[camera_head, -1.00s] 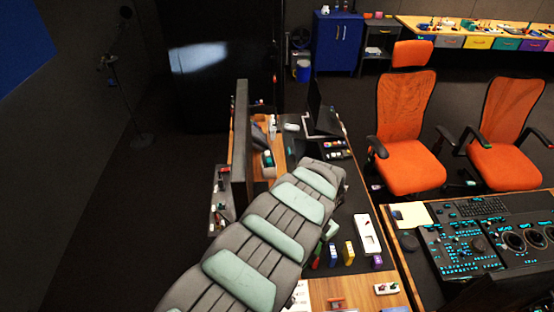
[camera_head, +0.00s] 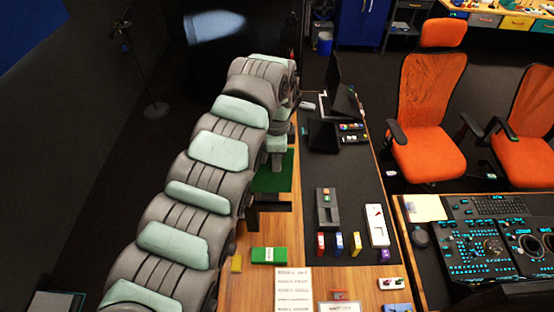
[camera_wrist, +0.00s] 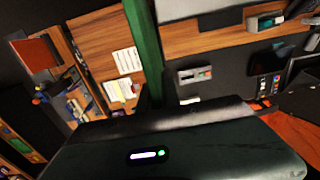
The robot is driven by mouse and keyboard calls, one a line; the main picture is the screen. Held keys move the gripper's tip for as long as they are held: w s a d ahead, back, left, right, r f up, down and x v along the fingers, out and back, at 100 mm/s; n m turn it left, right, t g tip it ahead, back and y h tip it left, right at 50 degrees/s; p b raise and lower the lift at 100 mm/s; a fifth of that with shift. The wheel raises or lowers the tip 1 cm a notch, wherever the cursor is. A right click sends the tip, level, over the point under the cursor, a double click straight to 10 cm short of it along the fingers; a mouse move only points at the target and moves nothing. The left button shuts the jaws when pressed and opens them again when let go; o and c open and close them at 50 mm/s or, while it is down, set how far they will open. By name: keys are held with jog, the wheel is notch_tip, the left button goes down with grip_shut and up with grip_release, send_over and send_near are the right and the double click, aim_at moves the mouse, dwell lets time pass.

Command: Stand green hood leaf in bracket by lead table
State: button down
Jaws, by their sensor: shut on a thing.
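The green leaf (camera_head: 272,172) is a flat dark green panel below the end of my arm. It also shows in the wrist view (camera_wrist: 144,45) as a long green strip running to the top edge. A black bracket-like piece (camera_head: 268,204) stands just in front of the leaf on the wooden table (camera_head: 256,228). I cannot tell whether the leaf touches it. A grey holder (camera_head: 327,216) with small coloured parts is to the right.
A green box (camera_head: 268,255), a yellow block (camera_head: 236,264) and a printed sheet (camera_head: 293,290) lie at the table's front. Small upright boxes (camera_head: 338,243) and a white device (camera_head: 377,225) stand right. An open laptop (camera_head: 338,90) is behind. Orange chairs (camera_head: 430,110) are beyond.

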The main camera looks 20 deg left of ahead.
jog(key=shift+a+f+b, duration=0.15)
jog(key=shift+b, duration=0.35)
jog(key=b, duration=0.3)
send_over(276, 191)
jog(key=shift+w+a+f, duration=0.1)
jog(key=shift+f, duration=1.3)
jog(key=shift+w+f, duration=0.1)
jog(key=shift+f, duration=1.25)
jog(key=shift+b, duration=1.15)
jog(key=shift+f+b, duration=1.4)
jog(key=shift+f, duration=0.9)
jog(key=c, duration=1.5)
grip_release()
jog(key=shift+r, duration=0.1)
